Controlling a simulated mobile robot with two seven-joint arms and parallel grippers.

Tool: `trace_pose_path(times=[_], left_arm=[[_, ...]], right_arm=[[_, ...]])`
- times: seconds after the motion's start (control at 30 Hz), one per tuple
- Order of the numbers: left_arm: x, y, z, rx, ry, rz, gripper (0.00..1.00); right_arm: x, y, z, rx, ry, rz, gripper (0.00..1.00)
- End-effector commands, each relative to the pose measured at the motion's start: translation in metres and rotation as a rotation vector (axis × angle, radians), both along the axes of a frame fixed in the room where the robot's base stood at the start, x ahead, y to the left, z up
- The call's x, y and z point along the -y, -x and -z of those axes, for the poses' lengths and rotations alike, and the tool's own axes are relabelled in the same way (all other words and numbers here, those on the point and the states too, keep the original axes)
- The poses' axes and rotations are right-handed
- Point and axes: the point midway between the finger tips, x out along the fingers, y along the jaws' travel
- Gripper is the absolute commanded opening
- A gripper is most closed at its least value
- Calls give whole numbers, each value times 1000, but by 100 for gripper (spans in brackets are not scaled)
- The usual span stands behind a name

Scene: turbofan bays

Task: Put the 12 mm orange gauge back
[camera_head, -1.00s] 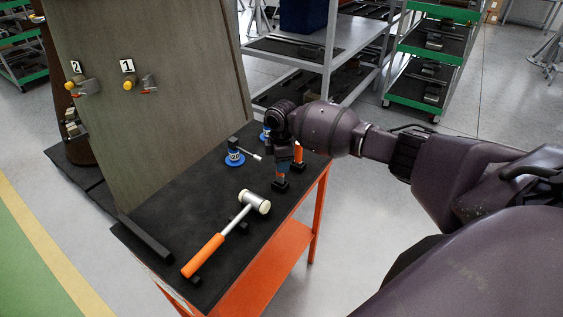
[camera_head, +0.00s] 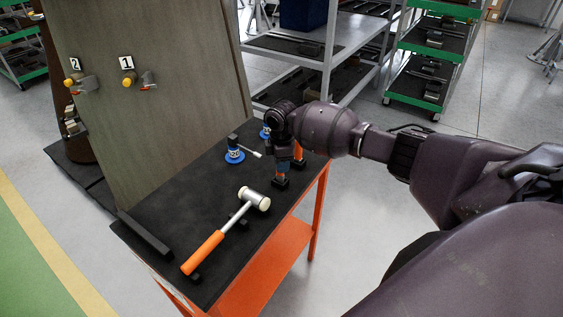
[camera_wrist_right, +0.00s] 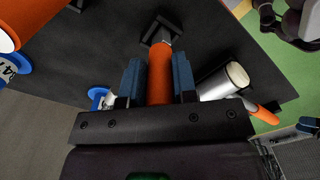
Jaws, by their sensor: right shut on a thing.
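The orange gauge (camera_wrist_right: 159,75) is between the blue fingers of my right gripper (camera_wrist_right: 158,85) in the right wrist view. My right gripper is shut on it. The gauge's far end meets a small black holder (camera_wrist_right: 162,30); I cannot tell how deep it sits. In the head view, my right gripper (camera_head: 284,168) is low over the black holder (camera_head: 280,183) near the right edge of the bench top (camera_head: 185,200), and hides most of the gauge. A second orange piece (camera_head: 300,152) shows just behind the gripper. Size marks on the orange gauge are not readable. My left gripper is not in view.
A mallet with an orange handle (camera_head: 203,252) lies on supports on the bench, left of the gripper. A tall panel (camera_head: 160,120) closes the left side.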

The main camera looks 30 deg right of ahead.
Motion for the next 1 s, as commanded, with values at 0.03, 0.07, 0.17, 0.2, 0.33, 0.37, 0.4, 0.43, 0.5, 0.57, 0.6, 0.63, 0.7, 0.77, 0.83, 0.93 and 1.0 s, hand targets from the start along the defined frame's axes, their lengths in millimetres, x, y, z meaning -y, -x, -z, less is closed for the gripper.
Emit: trace_pose_path(times=[0.03, 0.07, 0.17, 0.2, 0.33, 0.37, 0.4, 0.43, 0.5, 0.57, 0.6, 0.63, 0.7, 0.77, 0.83, 0.93, 1.0], left_arm=[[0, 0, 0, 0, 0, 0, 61], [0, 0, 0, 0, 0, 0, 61], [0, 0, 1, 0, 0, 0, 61], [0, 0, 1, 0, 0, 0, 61], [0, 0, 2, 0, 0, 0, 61], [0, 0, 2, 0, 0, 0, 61], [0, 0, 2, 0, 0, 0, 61], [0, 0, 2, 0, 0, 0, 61], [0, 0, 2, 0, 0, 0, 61], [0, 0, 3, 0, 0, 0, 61], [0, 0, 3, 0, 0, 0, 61], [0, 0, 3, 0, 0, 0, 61], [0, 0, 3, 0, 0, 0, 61], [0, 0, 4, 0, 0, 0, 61], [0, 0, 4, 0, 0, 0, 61], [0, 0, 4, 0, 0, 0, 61], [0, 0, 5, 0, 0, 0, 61]], right_arm=[[0, 0, 1, 0, 0, 0, 0], [0, 0, 1, 0, 0, 0, 0], [0, 0, 2, 0, 0, 0, 0], [0, 0, 3, 0, 0, 0, 0], [0, 0, 4, 0, 0, 0, 0], [0, 0, 5, 0, 0, 0, 0], [0, 0, 5, 0, 0, 0, 0], [0, 0, 5, 0, 0, 0, 0], [0, 0, 6, 0, 0, 0, 0], [0, 0, 7, 0, 0, 0, 0], [0, 0, 7, 0, 0, 0, 0], [0, 0, 8, 0, 0, 0, 0], [0, 0, 9, 0, 0, 0, 0], [0, 0, 9, 0, 0, 0, 0], [0, 0, 10, 0, 0, 0, 0], [0, 0, 11, 0, 0, 0, 0], [0, 0, 12, 0, 0, 0, 0]])
